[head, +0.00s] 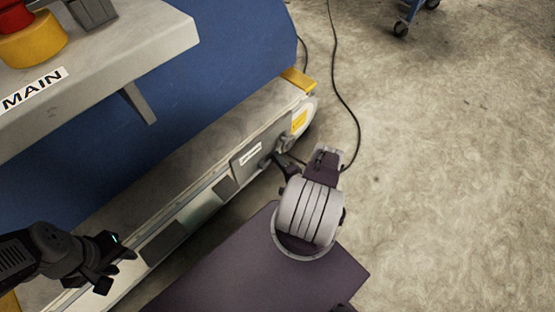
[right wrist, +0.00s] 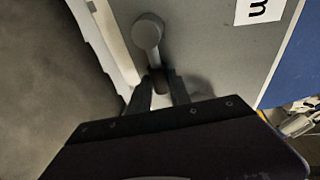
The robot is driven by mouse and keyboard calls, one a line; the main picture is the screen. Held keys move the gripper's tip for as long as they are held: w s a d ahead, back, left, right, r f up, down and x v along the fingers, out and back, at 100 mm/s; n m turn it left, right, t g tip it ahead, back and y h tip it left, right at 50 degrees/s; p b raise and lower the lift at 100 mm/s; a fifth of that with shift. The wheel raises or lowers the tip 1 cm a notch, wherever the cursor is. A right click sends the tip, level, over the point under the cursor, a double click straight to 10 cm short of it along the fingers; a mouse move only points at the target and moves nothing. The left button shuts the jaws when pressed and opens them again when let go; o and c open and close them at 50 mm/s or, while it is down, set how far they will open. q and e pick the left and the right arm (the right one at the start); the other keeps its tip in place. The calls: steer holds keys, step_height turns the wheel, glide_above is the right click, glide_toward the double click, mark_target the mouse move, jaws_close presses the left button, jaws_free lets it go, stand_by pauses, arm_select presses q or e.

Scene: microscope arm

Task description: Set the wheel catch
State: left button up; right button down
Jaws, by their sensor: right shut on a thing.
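The wheel catch is a small grey lever with a rounded end (right wrist: 147,33), on a grey panel low on the machine's side. My right gripper (right wrist: 160,90) has its two dark fingers closed around the lower part of the lever. In the head view the catch (head: 287,143) sits beside the pale wheel (head: 308,112), and my right gripper (head: 276,160) reaches it from the front right. The held part is partly hidden by the fingers. My left gripper (head: 117,266) is apart from the catch at the lower left, fingers spread and empty.
A grey shelf (head: 165,45) with a MAIN label and a red-and-yellow button (head: 32,38) juts out at upper left. A black cable (head: 340,90) runs over the floor. A blue cart (head: 408,15) stands at the back. The floor at right is clear.

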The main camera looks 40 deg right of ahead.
stand_by(0.4)
steer(key=c, duration=1.2)
jaws_free()
steer(key=p+v, duration=0.4)
steer(key=v, duration=0.5)
steer(key=shift+s, duration=0.1)
